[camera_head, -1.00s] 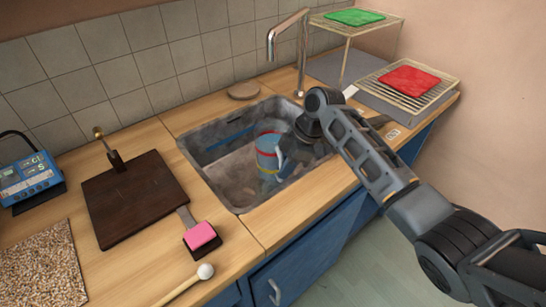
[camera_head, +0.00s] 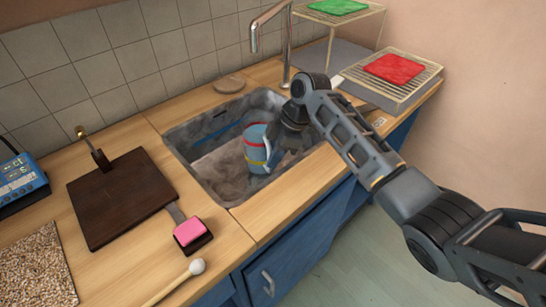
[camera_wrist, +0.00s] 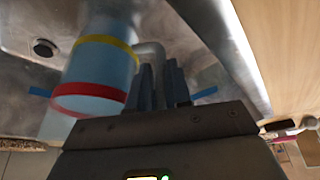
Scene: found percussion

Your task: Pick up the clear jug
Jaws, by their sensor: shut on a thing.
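The clear jug (camera_head: 256,140), tinted blue with a red and a yellow band, is inside the sink. My gripper (camera_head: 279,155) reaches down into the sink at the jug's right side. In the wrist view the jug (camera_wrist: 102,65) is large at the left, with its handle (camera_wrist: 150,52) reaching between my gripper's fingers (camera_wrist: 162,85). The fingers are shut on the handle. The jug's base is hard to make out, so I cannot tell if it touches the sink floor.
The grey sink (camera_head: 190,178) has walls close around the jug. A tap (camera_head: 288,50) stands behind it. A dark board (camera_head: 120,200), a pink sponge (camera_head: 190,231) and a mallet (camera_head: 196,267) lie left and in front. A wire rack (camera_head: 400,85) stands at the right.

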